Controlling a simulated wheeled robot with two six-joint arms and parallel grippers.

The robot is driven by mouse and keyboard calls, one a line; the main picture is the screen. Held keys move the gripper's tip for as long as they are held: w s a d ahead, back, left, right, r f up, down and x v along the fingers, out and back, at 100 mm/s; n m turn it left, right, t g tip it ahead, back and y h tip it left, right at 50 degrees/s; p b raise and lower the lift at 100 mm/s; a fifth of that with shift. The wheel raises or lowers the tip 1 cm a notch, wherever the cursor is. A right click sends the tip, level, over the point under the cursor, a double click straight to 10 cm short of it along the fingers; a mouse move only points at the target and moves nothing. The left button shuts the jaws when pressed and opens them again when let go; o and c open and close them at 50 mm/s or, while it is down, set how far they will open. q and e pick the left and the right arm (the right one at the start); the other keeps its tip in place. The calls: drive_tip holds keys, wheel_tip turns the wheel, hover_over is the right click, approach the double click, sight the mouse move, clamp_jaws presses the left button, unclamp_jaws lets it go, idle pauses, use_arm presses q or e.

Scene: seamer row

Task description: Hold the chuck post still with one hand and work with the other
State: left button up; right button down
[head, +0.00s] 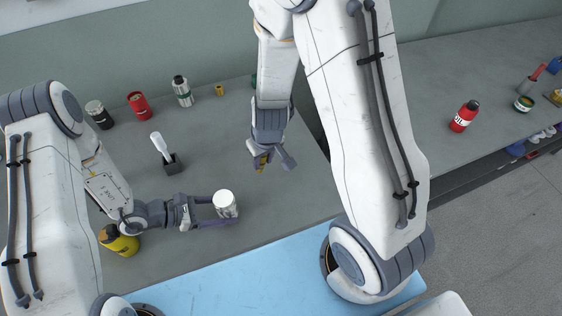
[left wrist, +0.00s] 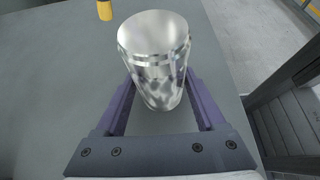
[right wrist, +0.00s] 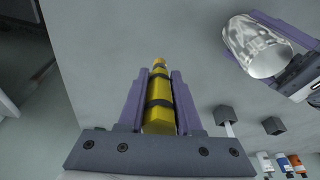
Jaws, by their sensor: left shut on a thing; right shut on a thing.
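The chuck post (head: 226,204) is a shiny silver cylinder at the front middle of the grey table. My left gripper (head: 217,212) is shut on it, one finger on each side; the left wrist view shows the post (left wrist: 155,50) between the purple fingers. Whether its foot rests on the table is hidden. My right gripper (head: 268,163) is above the table, behind and to the right of the post, pointing down. It is shut on a yellow tool with dark bands (right wrist: 158,100), apart from the post. In the head view this tool is mostly hidden by the fingers.
A white-handled tool stands in a dark block (head: 173,164). A yellow bottle (head: 120,241) is beside my left forearm. A dark can (head: 99,115), red can (head: 139,106), silver bottle (head: 182,92) and small yellow cylinder (head: 219,90) line the back. A red bottle (head: 464,117) is on the right table.

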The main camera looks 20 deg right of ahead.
drive_tip(key=s+a+r+n+g+y, duration=0.1)
drive_tip(key=s+a+r+n+g, duration=0.1)
drive_tip(key=s+a+r+n, duration=0.25)
drive_tip(key=s+a+r+n+g+y, duration=0.1)
drive_tip(key=a+r+n, duration=0.2)
drive_tip(key=a+r, duration=0.4)
drive_tip(key=shift+m, duration=0.25)
drive_tip(key=shift+s+d+f, duration=0.1)
drive_tip(key=shift+d+f, duration=0.1)
drive_tip(key=shift+f, duration=0.55)
drive_tip(key=shift+d+f, duration=0.15)
drive_tip(key=shift+f, duration=0.55)
drive_tip(key=shift+s+d+f, duration=0.1)
drive_tip(key=shift+d+f, duration=0.1)
drive_tip(key=shift+f, duration=0.55)
drive_tip(key=shift+f, duration=0.65)
